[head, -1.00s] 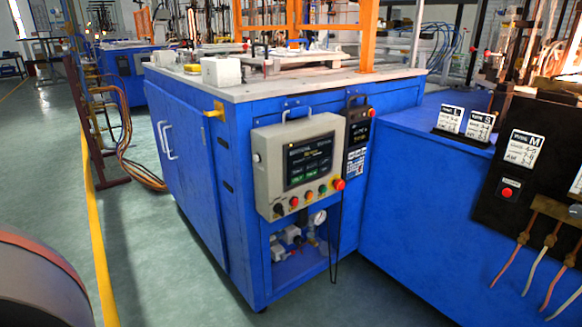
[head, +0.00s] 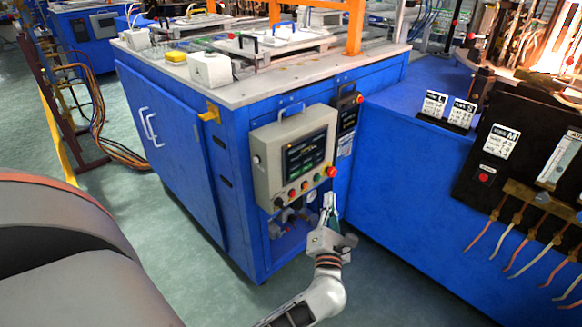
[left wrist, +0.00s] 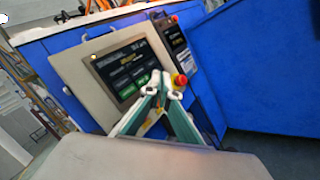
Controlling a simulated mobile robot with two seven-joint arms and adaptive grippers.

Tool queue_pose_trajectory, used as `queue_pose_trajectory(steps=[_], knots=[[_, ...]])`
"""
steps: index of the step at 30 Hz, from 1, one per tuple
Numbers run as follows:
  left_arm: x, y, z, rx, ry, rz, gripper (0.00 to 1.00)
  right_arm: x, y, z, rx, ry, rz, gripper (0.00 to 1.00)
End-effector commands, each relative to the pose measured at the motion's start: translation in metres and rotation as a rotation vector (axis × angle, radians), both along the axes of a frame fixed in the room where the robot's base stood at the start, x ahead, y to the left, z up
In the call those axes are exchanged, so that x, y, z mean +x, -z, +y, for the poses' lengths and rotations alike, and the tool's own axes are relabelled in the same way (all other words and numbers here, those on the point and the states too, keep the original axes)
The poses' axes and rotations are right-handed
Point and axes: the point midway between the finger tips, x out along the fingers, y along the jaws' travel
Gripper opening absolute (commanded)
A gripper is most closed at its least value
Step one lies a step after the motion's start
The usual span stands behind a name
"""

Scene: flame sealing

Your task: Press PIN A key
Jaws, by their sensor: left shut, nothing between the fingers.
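The grey control box (head: 264,158) is on the front of the blue machine. Its dark screen (head: 305,155) has yellow lettering and green fields; I cannot read a PIN A label. In the left wrist view the screen (left wrist: 125,62) is lit, with green fields low on it. My left gripper (head: 328,198) is shut and empty, just below the box's lower right corner. In the left wrist view its fingertips (left wrist: 163,80) meet in front of the box's right part, between the screen and the red knob, and hide part of the button row. I cannot tell whether they touch. My right gripper is not in view.
A red emergency knob (head: 331,172) sits at the box's lower right, beside several small coloured buttons. A dark controller (head: 348,112) hangs to the right. A blue bench (head: 400,180) stands further right. Open green floor (head: 215,285) lies in front.

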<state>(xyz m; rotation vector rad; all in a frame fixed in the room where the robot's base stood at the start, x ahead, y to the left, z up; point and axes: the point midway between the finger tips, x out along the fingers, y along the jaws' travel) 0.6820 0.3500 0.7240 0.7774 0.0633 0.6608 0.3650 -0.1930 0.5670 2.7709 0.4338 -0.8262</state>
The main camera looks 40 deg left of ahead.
Motion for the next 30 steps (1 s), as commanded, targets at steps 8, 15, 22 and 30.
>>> queue_pose_trajectory(steps=[8,15,22,30], knots=[[0.007,0.005,0.022,-0.111,-0.065,-0.032,0.0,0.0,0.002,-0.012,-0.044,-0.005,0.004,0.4],[0.007,0.005,0.022,-0.108,-0.063,-0.031,0.0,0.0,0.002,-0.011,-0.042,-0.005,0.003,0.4],[0.008,0.004,0.035,-0.104,-0.064,-0.032,0.0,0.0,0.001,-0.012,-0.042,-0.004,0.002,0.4],[0.011,0.003,0.07,-0.102,-0.063,-0.031,0.0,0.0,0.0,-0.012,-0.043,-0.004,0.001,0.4]])
